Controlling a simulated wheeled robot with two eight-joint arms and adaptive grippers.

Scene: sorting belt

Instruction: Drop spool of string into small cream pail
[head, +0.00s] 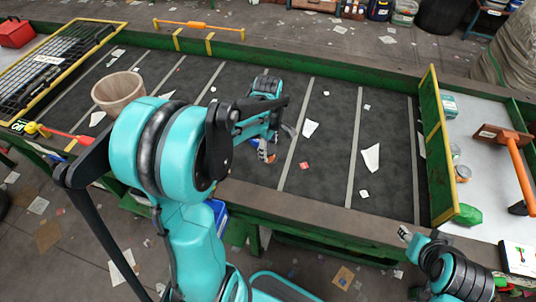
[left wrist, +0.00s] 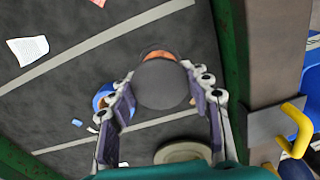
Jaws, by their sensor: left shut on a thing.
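My left gripper (head: 266,155) is low over the near part of the belt, partly behind its own arm. In the left wrist view its fingers (left wrist: 165,100) are shut on a round thing with a dark grey end and an orange-brown edge, which looks like the spool of string (left wrist: 162,84). Its string cannot be made out. The small cream pail (head: 118,90) stands upright on the belt at the far left, apart from the gripper; its inside bottom is hidden. My right gripper (head: 405,235) is at the lower right, outside the belt's front edge; its jaw opening is unclear.
A blue round thing (left wrist: 103,96) lies beside the left fingers, and a beige disc (left wrist: 182,152) lies near the belt edge. Paper scraps (head: 371,157) litter the belt. A green and yellow barrier (head: 434,150) closes its right end. A red-handled tool (head: 65,134) lies at left.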

